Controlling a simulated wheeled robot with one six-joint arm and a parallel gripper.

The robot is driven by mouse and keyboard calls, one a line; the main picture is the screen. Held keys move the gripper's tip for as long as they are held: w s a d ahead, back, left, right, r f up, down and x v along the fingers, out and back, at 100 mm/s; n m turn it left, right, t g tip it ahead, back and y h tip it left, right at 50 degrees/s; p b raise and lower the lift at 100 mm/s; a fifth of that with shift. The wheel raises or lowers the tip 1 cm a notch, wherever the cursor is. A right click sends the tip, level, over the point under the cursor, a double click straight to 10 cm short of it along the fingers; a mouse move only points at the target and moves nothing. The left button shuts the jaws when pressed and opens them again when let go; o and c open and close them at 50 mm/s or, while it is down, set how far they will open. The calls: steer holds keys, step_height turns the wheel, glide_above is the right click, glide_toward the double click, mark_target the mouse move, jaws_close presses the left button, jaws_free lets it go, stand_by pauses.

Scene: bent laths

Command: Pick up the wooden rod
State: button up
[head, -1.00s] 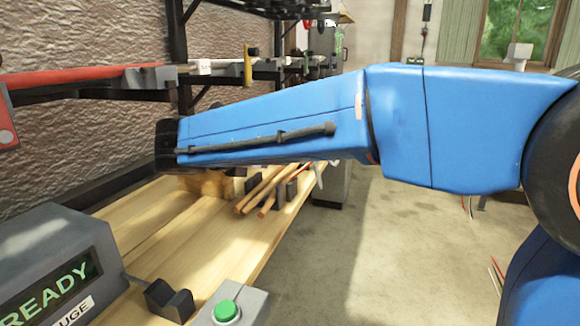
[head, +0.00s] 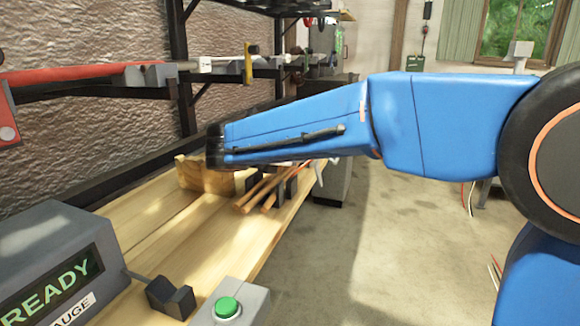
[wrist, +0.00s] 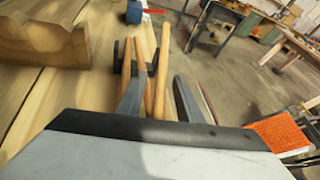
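Wooden rods (head: 256,195) lie side by side on the bench, their near ends showing below my blue arm in the head view. In the wrist view a rod (wrist: 162,65) runs away from my gripper, with another rod (wrist: 140,62) close on its left. My gripper (wrist: 159,78) is open, its two grey fingers spread apart. The rods appear between the fingers in the picture; I cannot tell whether the fingers are around them or still above.
Dark support blocks (head: 291,187) stand by the rods. A notched wooden block (wrist: 42,42) is to their left. A gauge box reading READY (head: 55,265) and a green button box (head: 228,310) stand at the near bench end. Open floor (head: 370,270) lies right of the bench.

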steer(key=shift+f, duration=0.45)
jaws_close()
